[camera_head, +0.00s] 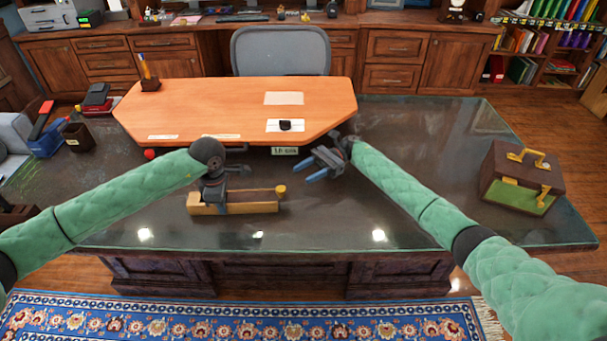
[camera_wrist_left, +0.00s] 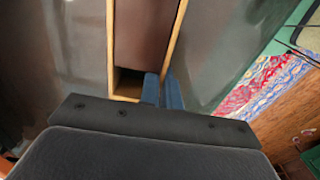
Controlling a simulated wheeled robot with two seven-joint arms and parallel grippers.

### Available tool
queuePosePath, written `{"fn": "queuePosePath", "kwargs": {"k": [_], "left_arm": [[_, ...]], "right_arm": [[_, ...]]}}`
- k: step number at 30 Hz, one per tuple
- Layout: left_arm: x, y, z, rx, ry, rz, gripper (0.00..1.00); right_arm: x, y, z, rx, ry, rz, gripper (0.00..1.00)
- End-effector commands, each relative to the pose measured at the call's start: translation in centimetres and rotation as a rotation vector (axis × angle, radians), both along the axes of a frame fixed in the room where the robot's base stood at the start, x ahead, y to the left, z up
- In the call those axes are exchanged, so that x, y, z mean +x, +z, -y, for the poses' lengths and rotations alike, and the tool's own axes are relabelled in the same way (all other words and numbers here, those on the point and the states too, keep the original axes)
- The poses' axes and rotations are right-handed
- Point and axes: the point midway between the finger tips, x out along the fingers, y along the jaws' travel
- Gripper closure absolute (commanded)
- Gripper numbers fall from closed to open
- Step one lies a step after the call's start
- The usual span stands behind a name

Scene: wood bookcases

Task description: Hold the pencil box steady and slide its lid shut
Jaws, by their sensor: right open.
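The pencil box (camera_head: 250,208) is a long light-wood box lying on the dark desk, left of the middle. Its brown sliding lid (camera_head: 253,196) has a yellow knob (camera_head: 281,189) at the right end. In the left wrist view the lid (camera_wrist_left: 144,30) covers most of the box, and a dark gap (camera_wrist_left: 128,82) is open at the near end. My left gripper (camera_wrist_left: 161,90) is shut on one long side wall, one blue finger inside the gap and one outside. My right gripper (camera_head: 322,166) is open and empty, up and right of the knob, apart from it.
An orange-brown desk pad or raised top (camera_head: 215,105) lies behind the box, with papers and a pencil holder (camera_head: 149,80). A red ball (camera_head: 150,154) is at its left front. The desk between box and briefcase is clear.

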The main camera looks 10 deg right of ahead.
Motion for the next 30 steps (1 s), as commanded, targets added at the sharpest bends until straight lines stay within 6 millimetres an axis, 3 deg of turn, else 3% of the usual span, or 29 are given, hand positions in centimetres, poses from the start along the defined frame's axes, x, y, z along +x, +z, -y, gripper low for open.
{"fn": "queuePosePath", "kwargs": {"k": [23,30], "left_arm": [[0.0,0.0,0.0,0.000,0.000,0.000,1.00],[0.0,0.0,0.0,0.000,0.000,0.000,1.00]], "right_arm": [[0.5,0.0,0.9,0.001,-0.001,0.000,0.53],[1.7,0.0,3.1,0.000,-0.003,0.000,0.53]]}}
